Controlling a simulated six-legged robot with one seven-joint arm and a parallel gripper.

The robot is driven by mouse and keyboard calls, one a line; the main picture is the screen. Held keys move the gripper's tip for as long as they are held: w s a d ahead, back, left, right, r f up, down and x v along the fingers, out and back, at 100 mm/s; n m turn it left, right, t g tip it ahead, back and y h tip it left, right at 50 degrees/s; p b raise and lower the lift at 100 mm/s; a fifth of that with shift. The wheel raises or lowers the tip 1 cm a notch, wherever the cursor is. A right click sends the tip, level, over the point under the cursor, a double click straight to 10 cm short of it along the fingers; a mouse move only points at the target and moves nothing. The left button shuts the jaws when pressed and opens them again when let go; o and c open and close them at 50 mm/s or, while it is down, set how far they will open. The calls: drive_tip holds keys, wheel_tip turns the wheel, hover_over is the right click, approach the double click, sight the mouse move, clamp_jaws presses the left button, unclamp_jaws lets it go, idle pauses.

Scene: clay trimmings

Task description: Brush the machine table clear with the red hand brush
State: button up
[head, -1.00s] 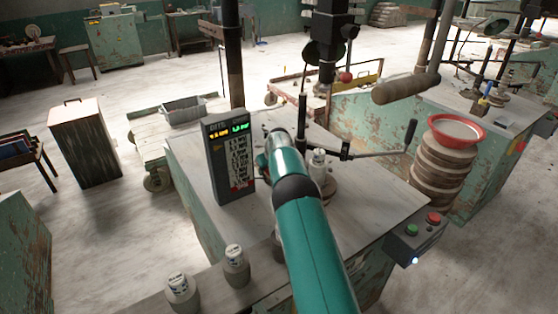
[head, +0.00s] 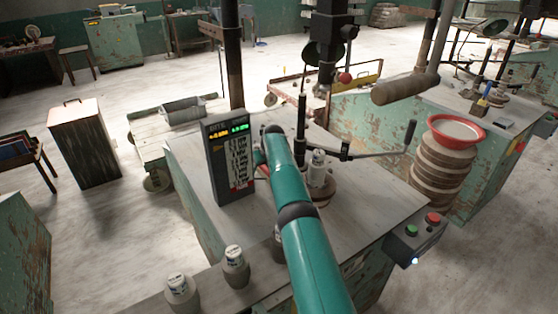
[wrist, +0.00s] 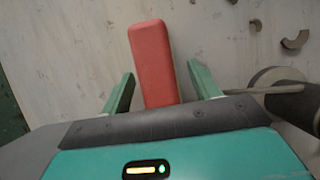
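The red hand brush (wrist: 153,55) shows in the wrist view as a long red block lying over the pale table top. My gripper (wrist: 161,68) is open, with its two green fingers on either side of the red block and a gap on each side. No bristles can be made out. The machine table (head: 370,205) is grey and worn. Several dark curved trimmings lie on it at the upper right of the wrist view, one a C-shaped curl (wrist: 297,41). In the head view my arm hides the gripper and brush.
A display box (head: 228,160) stands on the table left of my arm. A white bottle (head: 318,165) and a machine post with a lever (head: 385,152) stand to the right. A round dark part with a rod (wrist: 285,90) is close right of my gripper. Two bottles (head: 236,265) stand in front.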

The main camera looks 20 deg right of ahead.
drive_tip(key=shift+r, duration=0.1)
drive_tip(key=shift+v, duration=0.75)
drive_tip(key=shift+s+r, duration=0.35)
drive_tip(key=shift+r, duration=0.25)
drive_tip(key=s+a+r+n, duration=0.1)
drive_tip(key=s+r+n, duration=0.3)
drive_tip(key=s+r, duration=0.5)
drive_tip(key=s+a+r+n, duration=0.25)
drive_tip(key=s+r, duration=0.25)
drive_tip(key=r, duration=0.9)
drive_tip(key=s+a+r+n, duration=0.2)
drive_tip(key=s+r+n, duration=0.1)
drive_tip(key=s+n, duration=0.3)
drive_tip(key=s+a+r+n, duration=0.3)
drive_tip(key=s+r+n, duration=0.1)
drive_tip(key=s, duration=0.5)
drive_tip(key=s+a+f+n, duration=0.2)
drive_tip(key=s+n, duration=0.3)
drive_tip(key=s, duration=0.4)
drive_tip(key=s+a+f+n, duration=0.1)
drive_tip(key=s+a+n, duration=0.1)
drive_tip(key=s+n, duration=0.4)
drive_tip(key=s+a+f+n+h, duration=0.1)
drive_tip(key=s+n, duration=0.5)
drive_tip(key=s, duration=0.7)
drive_tip(key=shift+a+f+t, duration=0.3)
drive_tip(key=shift+a+f, duration=0.45)
drive_tip(key=shift+f, duration=0.15)
